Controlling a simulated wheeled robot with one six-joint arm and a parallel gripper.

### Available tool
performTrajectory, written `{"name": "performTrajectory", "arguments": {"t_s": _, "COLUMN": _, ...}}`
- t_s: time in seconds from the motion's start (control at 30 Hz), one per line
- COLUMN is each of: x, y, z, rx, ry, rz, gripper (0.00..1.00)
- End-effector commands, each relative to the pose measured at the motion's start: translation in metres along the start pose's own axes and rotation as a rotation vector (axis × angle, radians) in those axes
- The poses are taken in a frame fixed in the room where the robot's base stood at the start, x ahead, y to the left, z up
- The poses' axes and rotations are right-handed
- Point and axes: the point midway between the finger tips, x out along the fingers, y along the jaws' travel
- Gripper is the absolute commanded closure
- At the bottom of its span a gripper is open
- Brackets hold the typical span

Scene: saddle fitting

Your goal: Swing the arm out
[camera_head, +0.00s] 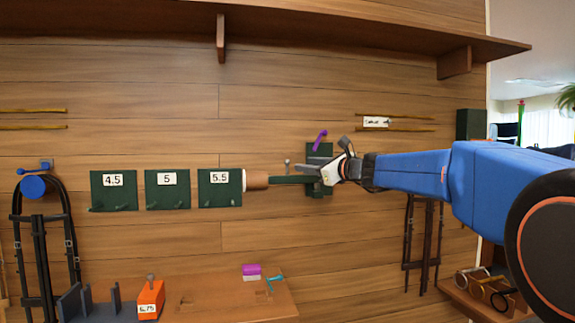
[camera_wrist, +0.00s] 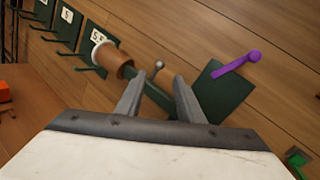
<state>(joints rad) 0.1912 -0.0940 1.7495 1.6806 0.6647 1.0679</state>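A dark green wall bracket (camera_head: 318,188) is fixed to the wood wall. A green bar (camera_head: 290,180), the arm, runs left from it and ends in a brown cylinder (camera_head: 257,180). The bar (camera_wrist: 150,97) and cylinder (camera_wrist: 112,60) also show in the wrist view. A purple lever (camera_head: 320,140) sits at the bracket's top, and a small grey ball-topped knob (camera_head: 287,163) stands by the bar. My gripper (camera_head: 332,172) is at the bracket; in the wrist view (camera_wrist: 156,88) its fingers are apart, with the bar crossing between them. Whether they touch it is unclear.
Green plates marked 4.5 (camera_head: 113,190), 5 (camera_head: 167,190) and 5.5 (camera_head: 219,188) line the wall left of the cylinder. A wooden shelf (camera_head: 240,306) with an orange block (camera_head: 150,299) is below. Another shelf (camera_head: 270,24) runs overhead. Dark straps (camera_head: 424,245) hang at right.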

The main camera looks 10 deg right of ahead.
Motion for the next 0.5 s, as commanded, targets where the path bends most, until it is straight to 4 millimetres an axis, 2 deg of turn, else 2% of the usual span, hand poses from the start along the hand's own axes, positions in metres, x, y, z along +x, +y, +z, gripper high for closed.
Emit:
{"name": "performTrajectory", "arguments": {"t_s": 0.2, "x": 0.041, "y": 0.001, "z": 0.000, "rx": -0.001, "ry": 0.000, "rz": 0.002, "gripper": 0.66}}
{"name": "performTrajectory", "arguments": {"t_s": 0.5, "x": 0.086, "y": 0.001, "z": -0.001, "rx": -0.002, "ry": 0.001, "rz": 0.002, "gripper": 0.66}}
